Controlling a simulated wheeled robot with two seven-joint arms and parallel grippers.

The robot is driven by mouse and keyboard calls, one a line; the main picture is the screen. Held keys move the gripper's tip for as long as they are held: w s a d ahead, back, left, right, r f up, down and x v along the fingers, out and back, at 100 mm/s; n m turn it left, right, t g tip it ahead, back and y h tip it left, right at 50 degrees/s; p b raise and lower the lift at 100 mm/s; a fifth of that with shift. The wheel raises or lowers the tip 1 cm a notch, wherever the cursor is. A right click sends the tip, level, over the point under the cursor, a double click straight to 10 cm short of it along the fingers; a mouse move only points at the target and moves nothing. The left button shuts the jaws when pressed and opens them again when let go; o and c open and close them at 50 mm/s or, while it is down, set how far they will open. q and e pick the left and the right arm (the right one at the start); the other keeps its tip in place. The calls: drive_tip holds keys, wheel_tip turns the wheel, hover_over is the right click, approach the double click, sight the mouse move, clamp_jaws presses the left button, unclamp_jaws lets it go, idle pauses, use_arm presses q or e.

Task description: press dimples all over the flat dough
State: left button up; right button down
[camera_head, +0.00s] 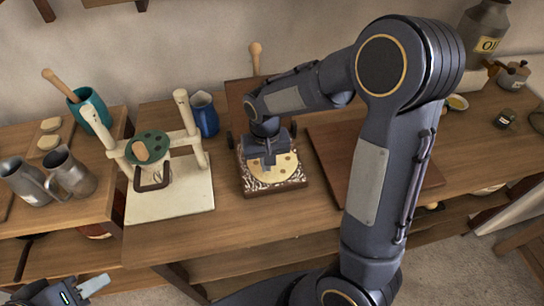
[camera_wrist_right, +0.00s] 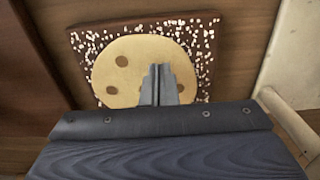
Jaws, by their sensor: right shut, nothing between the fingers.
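The flat round dough (camera_head: 290,174) is pale yellow and lies on a dark board with white speckles (camera_head: 249,189). In the right wrist view the dough (camera_wrist_right: 106,72) shows a few round brown dimples, two of them clear at its left side. My right gripper (camera_head: 268,160) is over the dough, fingers pointing down. Its fingers (camera_wrist_right: 158,72) are together with nothing between them and hide part of the dough; I cannot tell whether the tips touch it. My left gripper (camera_head: 82,290) is at the bottom left corner, partly cut off, away from the dough; its opening is unclear.
A cream press stand (camera_head: 168,203) with a green disc stands left of the board, with a blue jug (camera_head: 205,115) behind. Metal jugs (camera_head: 72,174) and a teal pot (camera_head: 92,108) are further left. A brown board (camera_head: 325,150) lies to the right, partly behind my arm.

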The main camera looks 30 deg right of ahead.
drive_tip(key=shift+f, duration=0.25)
drive_tip(key=shift+f+b, duration=0.45)
drive_tip(key=shift+b, duration=0.1)
drive_tip(key=shift+r, duration=0.1)
idle(0.8)
drive_tip(key=shift+r+p, duration=0.5)
drive_tip(key=shift+r, duration=0.05)
drive_tip(key=shift+r, duration=0.1)
wheel_tip(320, 180, up, 7)
drive_tip(key=p, duration=0.5)
drive_tip(key=shift+p, duration=0.35)
